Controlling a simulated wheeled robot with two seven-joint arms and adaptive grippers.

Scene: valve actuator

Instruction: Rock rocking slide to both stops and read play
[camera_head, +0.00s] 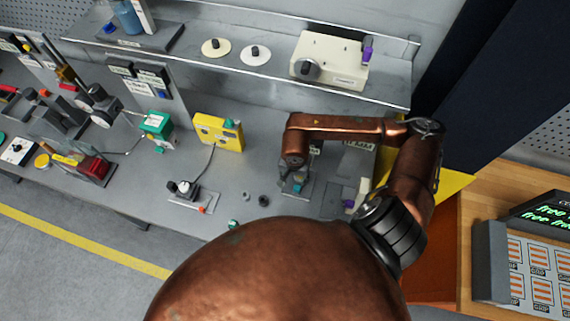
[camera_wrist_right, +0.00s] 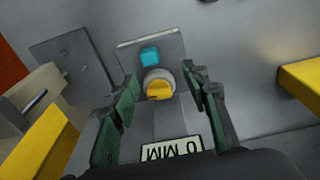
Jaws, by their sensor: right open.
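My right gripper (camera_wrist_right: 164,84) is open, with its dark green fingers on either side of a small fixture. The fixture has a grey plate (camera_wrist_right: 125,52), a cyan block (camera_wrist_right: 149,57) and a yellow rounded piece (camera_wrist_right: 159,90) on a pale round base. I cannot tell whether the fingers touch the yellow piece. In the head view the fixture's plate (camera_head: 302,192) stands on the bench, mostly hidden under my right wrist. Which part is the rocking slide is unclear. My left gripper is not in view.
The grey bench (camera_head: 245,175) holds a yellow box (camera_head: 218,131) and a small plate with a knob (camera_head: 190,195) to the left. A shelf (camera_head: 275,78) runs behind, carrying a cream device (camera_head: 330,60).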

